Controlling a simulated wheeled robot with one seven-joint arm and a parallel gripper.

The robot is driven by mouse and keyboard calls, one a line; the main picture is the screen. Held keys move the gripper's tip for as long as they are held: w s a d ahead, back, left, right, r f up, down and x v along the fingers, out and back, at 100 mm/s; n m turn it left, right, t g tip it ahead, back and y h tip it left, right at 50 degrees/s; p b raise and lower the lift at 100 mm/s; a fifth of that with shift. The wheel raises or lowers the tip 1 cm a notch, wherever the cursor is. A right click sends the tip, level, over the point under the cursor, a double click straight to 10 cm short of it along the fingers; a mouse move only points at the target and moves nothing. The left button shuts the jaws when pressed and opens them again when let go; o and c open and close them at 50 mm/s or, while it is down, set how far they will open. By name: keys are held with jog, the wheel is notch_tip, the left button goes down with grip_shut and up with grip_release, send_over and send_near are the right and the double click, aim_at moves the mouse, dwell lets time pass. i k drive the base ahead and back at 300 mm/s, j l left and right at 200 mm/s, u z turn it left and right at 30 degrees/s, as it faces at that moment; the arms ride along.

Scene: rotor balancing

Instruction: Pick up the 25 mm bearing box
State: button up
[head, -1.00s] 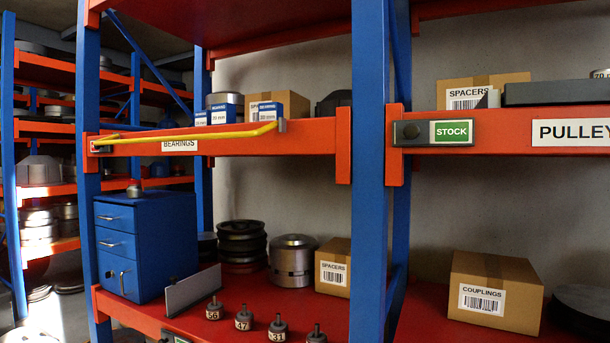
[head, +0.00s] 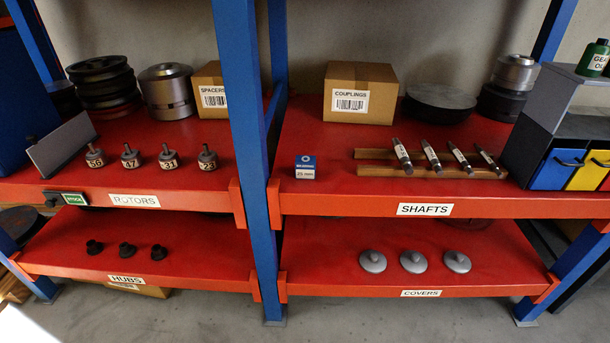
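A small blue and white bearing box (head: 305,167) stands on the red shafts shelf (head: 340,190), at its left end near the blue upright. Its front carries a ring picture and a size line too small to read surely, so I cannot tell whether it is the 25 mm one. It stands apart from the other things, left of the wooden shaft rack. The upper bearings shelf is outside the view. My gripper is not in view.
A couplings carton (head: 360,92) stands behind the box. Several shafts lie on a wooden rack (head: 487,172) to the right. The blue upright (head: 246,130) separates this bay from the numbered rotors (head: 131,157). Grey covers (head: 412,262) lie on the shelf below. Red shelf in front is bare.

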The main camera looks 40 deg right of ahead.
aim_at(305, 166)
jog(key=i+j+z, duration=0.2)
jog(key=i+z, duration=0.25)
jog(key=i+j+z, duration=0.2)
jog(key=z, duration=0.25)
jog(key=j, duration=0.1)
